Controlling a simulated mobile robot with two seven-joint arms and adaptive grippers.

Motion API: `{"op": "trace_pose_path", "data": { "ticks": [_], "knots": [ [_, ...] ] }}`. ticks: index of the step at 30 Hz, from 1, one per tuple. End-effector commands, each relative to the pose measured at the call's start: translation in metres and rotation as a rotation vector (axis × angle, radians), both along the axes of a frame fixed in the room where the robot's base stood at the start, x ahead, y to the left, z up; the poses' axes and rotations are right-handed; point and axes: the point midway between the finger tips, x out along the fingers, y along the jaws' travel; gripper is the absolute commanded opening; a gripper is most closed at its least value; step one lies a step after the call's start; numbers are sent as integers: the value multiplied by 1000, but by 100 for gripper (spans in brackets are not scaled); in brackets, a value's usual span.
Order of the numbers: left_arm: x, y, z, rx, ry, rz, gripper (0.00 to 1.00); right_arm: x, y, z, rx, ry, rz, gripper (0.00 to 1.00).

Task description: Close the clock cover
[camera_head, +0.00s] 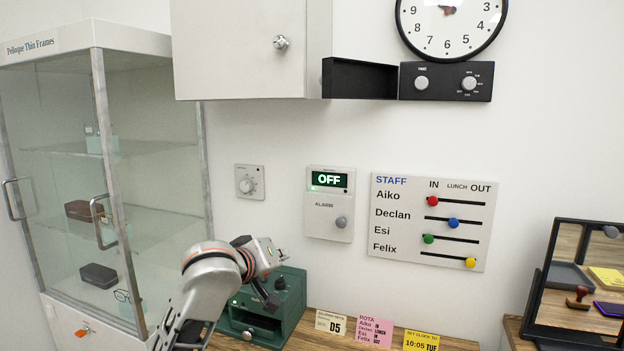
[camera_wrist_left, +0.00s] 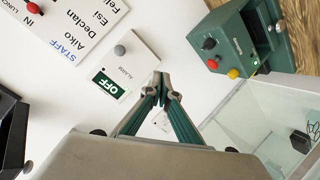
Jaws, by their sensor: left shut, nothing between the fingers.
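The clock cover (camera_head: 358,78) looks like a shallow black box, swung out to the left of the black clock control panel (camera_head: 446,82) under the round wall clock (camera_head: 450,25). The panel's two knobs are exposed. A black box edge at the left of the left wrist view (camera_wrist_left: 10,130) appears to be the same cover. My left gripper (camera_head: 269,302) is low, in front of the green box, well below and left of the cover. Its fingertips meet in the left wrist view (camera_wrist_left: 162,80), with nothing between them. My right gripper is in neither view.
A wall cabinet (camera_head: 240,50) is directly left of the cover. Below are the alarm unit (camera_head: 329,204), staff board (camera_head: 432,222) and green box (camera_head: 290,315). A glass display case (camera_head: 150,180) stands at left, a mirror (camera_head: 580,280) at right. The wall between cover and alarm is bare.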

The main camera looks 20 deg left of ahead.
Motion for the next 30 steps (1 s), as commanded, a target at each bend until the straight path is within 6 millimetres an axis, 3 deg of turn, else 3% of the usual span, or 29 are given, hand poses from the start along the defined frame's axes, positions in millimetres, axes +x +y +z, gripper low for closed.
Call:
{"op": "trace_pose_path", "data": {
  "ticks": [1,7,12,16,18,21,26,30],
  "knots": [
    [10,-1,35,-72,-38,8,0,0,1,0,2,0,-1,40],
    [29,-10,156,-386,-128,18,0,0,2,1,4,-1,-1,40],
    [24,-17,260,-647,-182,2,0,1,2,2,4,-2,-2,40],
    [11,-19,326,-813,-202,-17,0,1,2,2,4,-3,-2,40],
    [3,-21,351,-880,-206,-27,0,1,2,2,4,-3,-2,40],
    [-4,-22,374,-942,-207,-37,0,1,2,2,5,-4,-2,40],
    [-4,-24,385,-977,-204,-42,0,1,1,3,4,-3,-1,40],
    [12,-29,385,-979,-201,-42,0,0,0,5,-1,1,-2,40]
  ]
}}
